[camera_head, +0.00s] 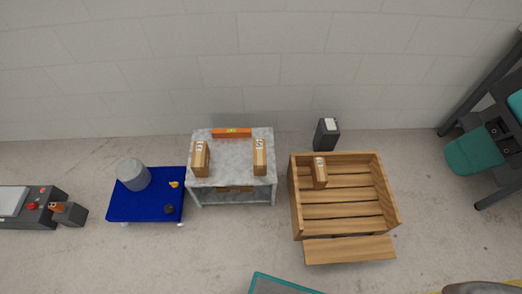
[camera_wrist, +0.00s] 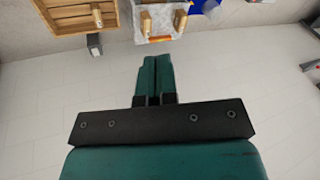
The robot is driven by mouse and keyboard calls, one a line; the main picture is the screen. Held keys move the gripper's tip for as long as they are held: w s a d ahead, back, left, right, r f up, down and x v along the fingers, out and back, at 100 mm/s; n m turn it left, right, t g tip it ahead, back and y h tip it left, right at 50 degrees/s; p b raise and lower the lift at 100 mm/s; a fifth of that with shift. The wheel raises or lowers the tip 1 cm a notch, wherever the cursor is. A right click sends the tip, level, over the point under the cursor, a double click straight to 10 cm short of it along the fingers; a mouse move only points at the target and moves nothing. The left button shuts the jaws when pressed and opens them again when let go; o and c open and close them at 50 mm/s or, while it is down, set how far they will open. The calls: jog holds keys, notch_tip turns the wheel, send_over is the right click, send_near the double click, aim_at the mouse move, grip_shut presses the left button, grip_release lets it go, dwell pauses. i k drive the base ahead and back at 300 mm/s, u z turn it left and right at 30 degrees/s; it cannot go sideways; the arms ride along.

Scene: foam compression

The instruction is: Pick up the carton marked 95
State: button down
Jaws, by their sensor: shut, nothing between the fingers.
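Three small brown cartons with white labels are in view. One carton (camera_head: 201,159) stands on the left of a grey marble-topped table (camera_head: 230,172), and another carton (camera_head: 260,157) stands on its right. A third carton (camera_head: 319,172) is inside the wooden crate (camera_head: 347,210). The labels carry dark marks too small to read surely, so I cannot tell which is 95. In the wrist view, my gripper (camera_wrist: 155,65) has its teal fingers together and empty. The table cartons (camera_wrist: 146,22) and the crate carton (camera_wrist: 97,18) show beyond the fingertips, apart from them.
An orange level (camera_head: 231,133) lies at the table's back edge. A blue cart (camera_head: 145,208) bearing a grey cylinder (camera_head: 133,174) stands left. A dark bin (camera_head: 326,135) stands behind the crate. Pale floor lies open in front of the table.

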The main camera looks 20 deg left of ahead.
aim_at(260, 161)
jog(key=u, duration=0.5)
jog(key=k, duration=0.6)
jog(key=u, duration=1.45)
jog(key=i, duration=1.3)
jog(key=z, duration=0.8)
